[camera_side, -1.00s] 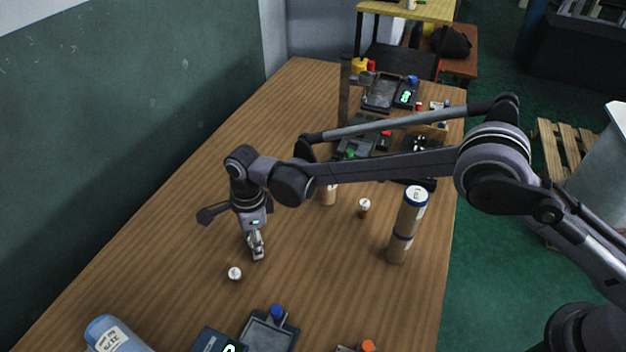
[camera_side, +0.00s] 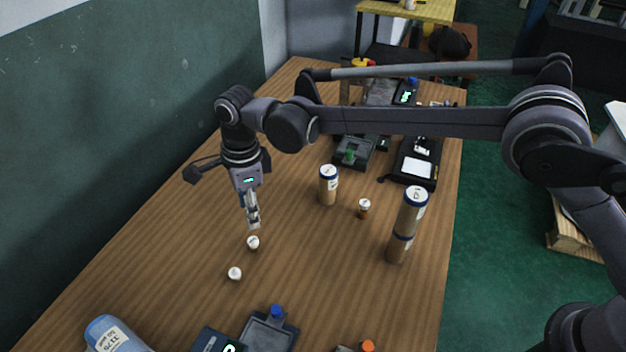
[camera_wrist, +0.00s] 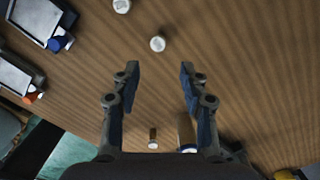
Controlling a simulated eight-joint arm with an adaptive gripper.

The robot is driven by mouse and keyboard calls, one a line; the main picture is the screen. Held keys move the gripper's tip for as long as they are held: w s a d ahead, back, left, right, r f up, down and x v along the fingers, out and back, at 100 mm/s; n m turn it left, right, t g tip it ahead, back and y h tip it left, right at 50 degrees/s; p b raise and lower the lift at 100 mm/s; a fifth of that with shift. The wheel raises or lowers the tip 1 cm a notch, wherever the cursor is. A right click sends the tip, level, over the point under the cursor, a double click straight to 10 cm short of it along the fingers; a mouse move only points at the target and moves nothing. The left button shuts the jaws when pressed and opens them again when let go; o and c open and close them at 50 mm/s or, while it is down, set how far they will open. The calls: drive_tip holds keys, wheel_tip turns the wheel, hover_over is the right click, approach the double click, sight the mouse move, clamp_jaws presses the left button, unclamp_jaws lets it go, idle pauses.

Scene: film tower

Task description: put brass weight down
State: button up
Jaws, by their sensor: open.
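A small brass weight with a white top (camera_side: 253,243) stands on the wooden table just below my gripper (camera_side: 253,222). It also shows in the wrist view (camera_wrist: 158,44), beyond the fingertips and apart from them. My gripper is open and empty; its two fingers are spread in the wrist view (camera_wrist: 160,72). A second small white-topped piece (camera_side: 234,273) stands nearer the camera and shows at the wrist view's top edge (camera_wrist: 121,5). A third small piece with a white top and brown body (camera_side: 364,205) stands to the right.
A film canister (camera_side: 328,187) stands right of my gripper. A tall two-canister tower (camera_side: 404,225) stands further right. Dark devices (camera_side: 268,332) and a blue bottle (camera_side: 115,335) are at the near edge. More devices fill the far end. The table's left middle is clear.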

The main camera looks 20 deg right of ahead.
drive_tip(key=s+d+r+n+t, duration=0.15)
drive_tip(key=d+r+n, duration=0.25)
drive_tip(key=d+r, duration=0.5)
drive_tip(key=s+d+r+n+t, duration=0.15)
drive_tip(key=d+r+n, duration=0.35)
drive_tip(key=d, duration=0.9)
drive_tip(key=s+d+f+n+t, duration=0.1)
drive_tip(key=s+d+n+t, duration=0.1)
drive_tip(key=s+d+n, duration=0.2)
drive_tip(key=s+d+f+n+t, duration=0.2)
drive_tip(key=s+d+n, duration=0.3)
drive_tip(key=s+d, duration=0.6)
drive_tip(key=d, duration=0.3)
drive_tip(key=shift+s+f+h, duration=0.25)
drive_tip(key=shift+s+h, duration=0.05)
drive_tip(key=shift+o, duration=0.6)
